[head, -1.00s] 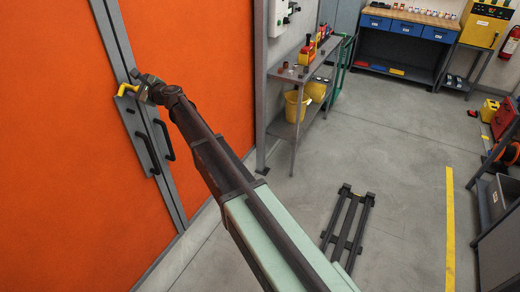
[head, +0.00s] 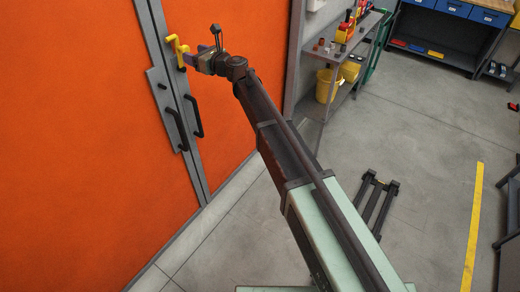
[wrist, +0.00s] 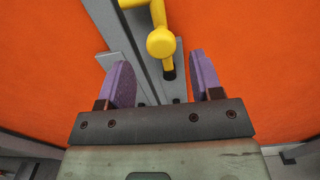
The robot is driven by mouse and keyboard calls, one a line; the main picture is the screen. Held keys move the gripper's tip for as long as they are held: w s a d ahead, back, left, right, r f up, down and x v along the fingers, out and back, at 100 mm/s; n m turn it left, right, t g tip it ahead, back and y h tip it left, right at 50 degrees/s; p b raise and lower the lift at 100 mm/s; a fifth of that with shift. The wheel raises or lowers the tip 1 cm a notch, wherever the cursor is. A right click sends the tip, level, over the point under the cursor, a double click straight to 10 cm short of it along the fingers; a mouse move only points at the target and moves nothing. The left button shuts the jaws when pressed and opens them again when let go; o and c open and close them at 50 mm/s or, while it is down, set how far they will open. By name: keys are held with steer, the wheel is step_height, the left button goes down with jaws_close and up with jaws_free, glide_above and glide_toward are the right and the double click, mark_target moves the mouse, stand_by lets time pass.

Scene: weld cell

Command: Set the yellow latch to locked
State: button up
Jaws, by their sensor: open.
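The yellow latch (head: 178,50) is mounted on the grey frame strip between the orange door panels, above the black pull handles. My gripper (head: 193,56) is at the end of my arm, just to the right of the latch. In the wrist view the latch (wrist: 160,42) shows its round knob end ahead of my gripper (wrist: 158,80). The two purple finger pads are spread apart, with the knob beyond and above the gap between them. I see no grip on the latch; whether a finger touches it cannot be told.
Two black pull handles (head: 196,117) stick out from the door (head: 75,160) below the latch. A grey shelf (head: 345,45) with yellow buckets stands right of the door. A dark low frame (head: 375,200) lies on the floor. The floor between is mostly clear.

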steer(key=s+d+f+n+g+h+b, duration=0.6)
steer(key=s+d+f+n+g+h, duration=0.2)
steer(key=s+d+f+n, duration=1.2)
steer(key=s+f+n+h, duration=0.1)
steer(key=s+n, duration=0.1)
steer(key=n, duration=0.2)
steer(key=shift+s+f+g+b, duration=0.3)
steer(key=shift+s, duration=0.1)
steer(key=shift+d, duration=0.1)
